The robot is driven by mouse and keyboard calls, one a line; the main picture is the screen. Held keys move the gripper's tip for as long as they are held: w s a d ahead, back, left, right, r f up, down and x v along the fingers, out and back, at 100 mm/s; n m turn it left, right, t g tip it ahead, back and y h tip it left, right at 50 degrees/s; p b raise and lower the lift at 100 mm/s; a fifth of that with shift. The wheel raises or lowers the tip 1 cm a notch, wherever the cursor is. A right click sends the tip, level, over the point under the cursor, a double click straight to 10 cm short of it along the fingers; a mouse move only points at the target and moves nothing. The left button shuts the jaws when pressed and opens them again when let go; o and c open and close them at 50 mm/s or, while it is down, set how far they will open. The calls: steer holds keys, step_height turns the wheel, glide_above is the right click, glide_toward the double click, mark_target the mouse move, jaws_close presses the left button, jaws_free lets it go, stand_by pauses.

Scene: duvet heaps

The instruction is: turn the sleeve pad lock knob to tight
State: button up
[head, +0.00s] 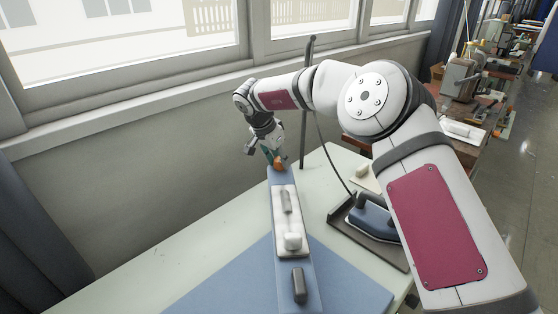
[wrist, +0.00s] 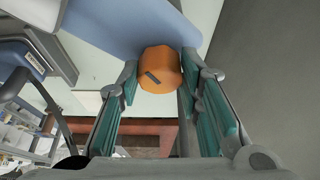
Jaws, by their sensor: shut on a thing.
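The lock knob is orange and sits at the far end of the narrow blue sleeve pad (head: 280,177). It shows small in the head view (head: 280,165) and clearly in the wrist view (wrist: 163,66), with a short dark mark on its face. My gripper (head: 273,157) reaches the knob from above and behind. In the wrist view its two teal-padded fingers (wrist: 160,80) stand on either side of the knob, shut on it. The blue pad also shows at the top of the wrist view (wrist: 120,25). Any tight or loose marking is not readable.
A white piece with a grey handle (head: 286,202) and a grey grip (head: 299,285) lie on the pad. A blue iron (head: 372,217) rests on a dark tray (head: 390,255) to the right. A thin upright pole (head: 304,130) stands close behind. The table's left (head: 165,260) is clear.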

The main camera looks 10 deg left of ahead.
steer(key=shift+w+m+g+h+b, duration=0.1)
steer(key=shift+m+g+h+b, duration=0.4)
steer(key=shift+m, duration=1)
steer(key=o, duration=1.2)
steer(key=shift+c, duration=0.2)
steer(key=v, duration=1.2)
